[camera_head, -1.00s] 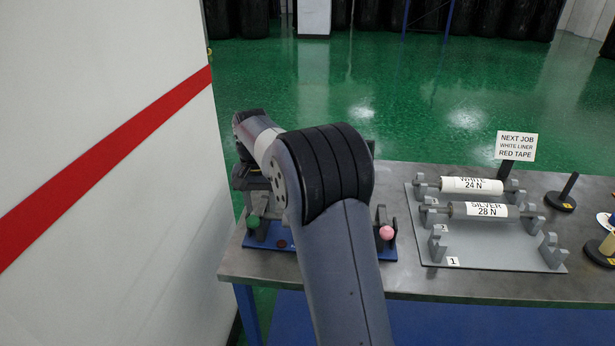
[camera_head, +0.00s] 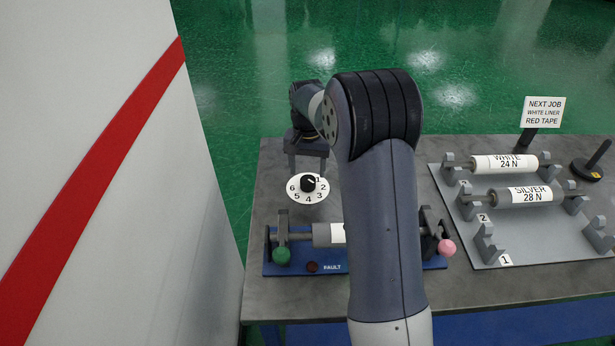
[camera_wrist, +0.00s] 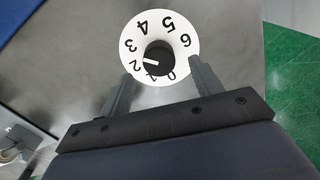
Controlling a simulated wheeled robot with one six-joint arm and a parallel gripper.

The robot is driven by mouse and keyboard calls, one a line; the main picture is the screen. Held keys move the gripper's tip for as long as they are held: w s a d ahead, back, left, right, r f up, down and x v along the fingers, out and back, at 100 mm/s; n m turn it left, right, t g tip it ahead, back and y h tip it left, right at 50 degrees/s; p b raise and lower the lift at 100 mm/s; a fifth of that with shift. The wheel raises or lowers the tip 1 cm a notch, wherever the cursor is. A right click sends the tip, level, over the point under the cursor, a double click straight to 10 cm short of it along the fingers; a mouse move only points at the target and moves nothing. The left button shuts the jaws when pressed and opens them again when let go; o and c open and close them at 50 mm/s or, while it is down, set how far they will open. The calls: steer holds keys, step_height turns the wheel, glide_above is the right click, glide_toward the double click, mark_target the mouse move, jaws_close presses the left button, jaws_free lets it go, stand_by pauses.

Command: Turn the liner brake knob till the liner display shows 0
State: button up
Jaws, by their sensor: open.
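The black brake knob (camera_head: 308,183) sits on a round white dial (camera_head: 295,199) with digits around it, behind the blue stand. In the wrist view the knob (camera_wrist: 157,62) has a white pointer mark aimed close to the 2, and the dial's rim (camera_wrist: 193,58) shows 0 to 6. My gripper (camera_head: 307,163) is open, fingers pointing down, just behind the knob. In the wrist view my open gripper (camera_wrist: 160,70) has its fingertips on either side of the knob's near side; I cannot tell whether they touch it. I cannot see a liner display reading.
A blue stand (camera_head: 275,268) marked FAULT, with green and pink ball handles, holds a roll partly hidden by my arm. A grey rack (camera_head: 450,215) with white and silver rolls stands right. A white wall (camera_head: 110,200) is close at left. The table (camera_head: 275,165) around the dial is clear.

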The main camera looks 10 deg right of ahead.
mark_target(308, 180)
steer(key=shift+s+f, duration=0.1)
steer(key=shift+f, duration=1.9)
steer(key=shift+c, duration=0.3)
steer(key=c, duration=0.9)
